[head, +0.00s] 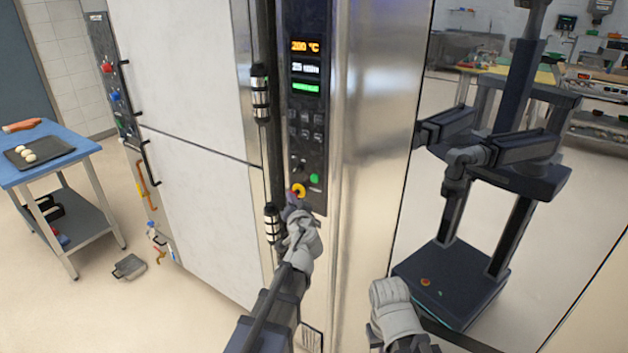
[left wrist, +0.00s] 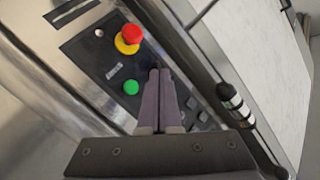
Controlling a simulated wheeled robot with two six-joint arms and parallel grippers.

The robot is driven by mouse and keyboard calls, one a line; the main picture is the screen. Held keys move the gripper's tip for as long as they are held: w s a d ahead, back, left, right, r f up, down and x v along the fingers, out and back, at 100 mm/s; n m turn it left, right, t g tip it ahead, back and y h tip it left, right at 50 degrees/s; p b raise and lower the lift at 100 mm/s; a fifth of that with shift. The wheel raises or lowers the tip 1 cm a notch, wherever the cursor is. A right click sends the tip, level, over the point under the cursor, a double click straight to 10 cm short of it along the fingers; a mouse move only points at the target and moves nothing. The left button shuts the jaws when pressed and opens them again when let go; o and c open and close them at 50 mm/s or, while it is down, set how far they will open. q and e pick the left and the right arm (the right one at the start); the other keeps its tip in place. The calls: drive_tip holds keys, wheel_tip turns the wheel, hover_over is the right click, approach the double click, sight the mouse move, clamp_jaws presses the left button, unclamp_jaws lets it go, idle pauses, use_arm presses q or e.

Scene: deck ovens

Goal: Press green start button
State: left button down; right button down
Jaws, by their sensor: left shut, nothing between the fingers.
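The green start button (head: 314,178) is a small round button low on the dark control panel (head: 306,120) of the oven. It also shows in the left wrist view (left wrist: 131,87). My left gripper (head: 294,203) is shut and empty at the panel's lower end, below and left of the green button. In the left wrist view its closed fingertips (left wrist: 159,73) lie just right of the green button; I cannot tell whether they touch the panel. A red knob on a yellow base (left wrist: 132,34) sits near the button. My right gripper (head: 393,310) is low at front right; its fingers cannot be made out.
Black-and-chrome handle fittings (head: 260,93) stand left of the panel, beside large pale doors (head: 195,140). A blue table (head: 70,150) with a dark tray (head: 40,152) is at far left. A metal scoop-like pan (head: 130,267) lies on the floor. A glossy surface fills the right.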

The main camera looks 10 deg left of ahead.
sight(315, 179)
use_arm(q)
drive_tip(key=shift+w, duration=0.1)
drive_tip(key=w+d, duration=0.1)
drive_tip(key=w, duration=0.1)
drive_tip(key=w+d, duration=0.1)
drive_tip(key=w, duration=0.2)
drive_tip(key=w+d, duration=0.1)
drive_tip(key=w, duration=0.2)
idle(0.3)
drive_tip(key=shift+w, duration=0.2)
idle(1.8)
drive_tip(key=shift+w+d, duration=0.15)
drive_tip(key=shift+w, duration=0.1)
